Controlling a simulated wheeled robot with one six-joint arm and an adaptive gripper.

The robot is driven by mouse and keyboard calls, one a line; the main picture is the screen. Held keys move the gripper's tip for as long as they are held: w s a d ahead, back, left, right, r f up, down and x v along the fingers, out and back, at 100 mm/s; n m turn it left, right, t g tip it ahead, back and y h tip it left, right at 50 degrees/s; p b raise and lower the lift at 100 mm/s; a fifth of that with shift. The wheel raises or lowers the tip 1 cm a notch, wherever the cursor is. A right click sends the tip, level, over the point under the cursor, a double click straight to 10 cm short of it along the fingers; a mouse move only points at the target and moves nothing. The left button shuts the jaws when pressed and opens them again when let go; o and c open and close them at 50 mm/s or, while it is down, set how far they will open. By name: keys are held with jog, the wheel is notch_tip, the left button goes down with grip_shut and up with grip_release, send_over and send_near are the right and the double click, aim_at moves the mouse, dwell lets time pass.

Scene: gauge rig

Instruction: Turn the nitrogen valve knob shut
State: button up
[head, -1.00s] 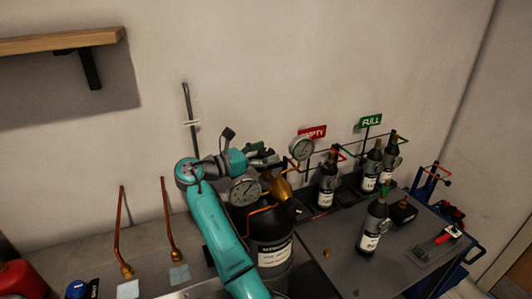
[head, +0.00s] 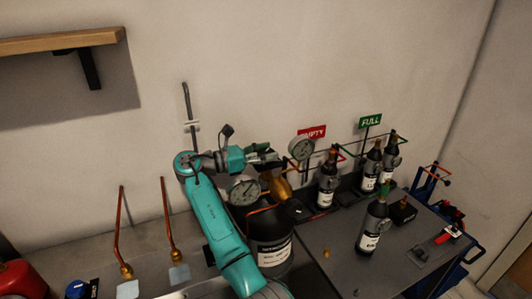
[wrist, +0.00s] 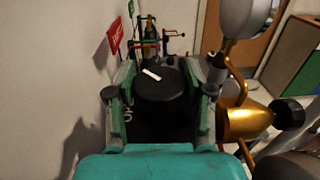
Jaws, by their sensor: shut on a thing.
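The nitrogen cylinder (head: 270,248) is black with a white label and stands below my arm. A gold regulator (head: 278,187) sits above it. My gripper (head: 267,157) is just above and behind the regulator, pointing right. In the wrist view, a round black knob (wrist: 160,88) with a white pointer mark lies between the two fingers of my gripper (wrist: 160,76). The gripper is shut on this knob. The mark lies at a slant. In the head view the fingers mostly hide the knob.
Two round gauges (head: 243,190) (head: 302,147) are close to the gripper. The gold regulator (wrist: 245,122) is right beside the right finger in the wrist view. Several small dark bottles (head: 328,186) stand near the red EMPTY sign (head: 311,132) and green FULL sign (head: 370,121). The wall is behind.

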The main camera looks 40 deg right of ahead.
jog(key=shift+m+g+y, duration=0.4)
jog(key=shift+m+g, duration=0.2)
jog(key=shift+g, duration=0.4)
jog(key=o, duration=1.2)
jog(key=shift+v, duration=3.75)
